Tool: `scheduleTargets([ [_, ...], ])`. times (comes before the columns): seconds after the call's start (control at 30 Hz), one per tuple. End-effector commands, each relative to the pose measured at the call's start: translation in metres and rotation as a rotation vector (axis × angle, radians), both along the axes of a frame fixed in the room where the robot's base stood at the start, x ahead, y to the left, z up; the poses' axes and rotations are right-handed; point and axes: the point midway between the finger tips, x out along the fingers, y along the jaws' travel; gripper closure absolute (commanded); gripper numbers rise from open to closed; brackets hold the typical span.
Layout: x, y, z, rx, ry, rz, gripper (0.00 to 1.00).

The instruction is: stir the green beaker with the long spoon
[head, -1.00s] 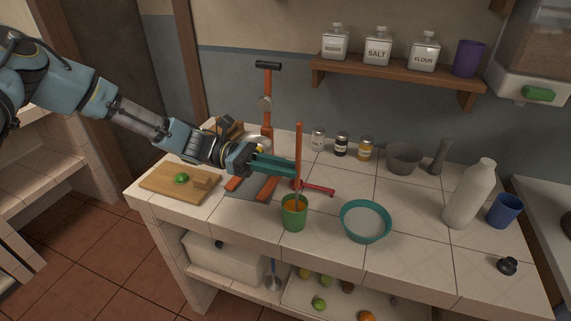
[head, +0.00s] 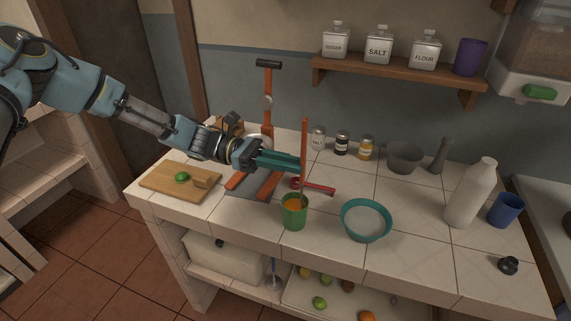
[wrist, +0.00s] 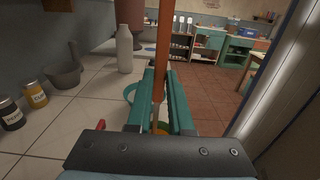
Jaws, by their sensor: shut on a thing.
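The green beaker (head: 294,216) stands upright near the front of the counter and holds an orange liquid. My gripper (head: 300,163) is shut on the long spoon (head: 304,140), an orange-brown handle held nearly upright. The spoon's lower end is inside the beaker, hidden by the liquid and the beaker wall. In the wrist view the spoon handle (wrist: 161,65) stands between the two teal fingers (wrist: 160,98). The beaker is mostly hidden there below the fingers.
A teal bowl (head: 365,222) stands just right of the beaker. A red utensil (head: 316,187) lies behind it. A cutting board (head: 165,188) with a lime is at left. A white bottle (head: 470,194) and blue cup (head: 505,211) are at right. Jars and a grey mortar (head: 404,158) stand behind.

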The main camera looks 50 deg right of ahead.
Motion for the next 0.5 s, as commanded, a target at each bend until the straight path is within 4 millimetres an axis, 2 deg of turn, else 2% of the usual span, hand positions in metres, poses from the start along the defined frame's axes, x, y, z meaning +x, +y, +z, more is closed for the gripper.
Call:
scheduleTargets([
  [0.07, 0.0083, -0.0015, -0.0004, -0.001, -0.001, 0.003, 1.00],
  [0.23, 0.0059, 0.0060, 0.0003, 0.001, 0.000, 0.002, 1.00],
  [0.5, 0.0056, 0.0066, -0.0001, 0.000, 0.000, 0.002, 1.00],
])
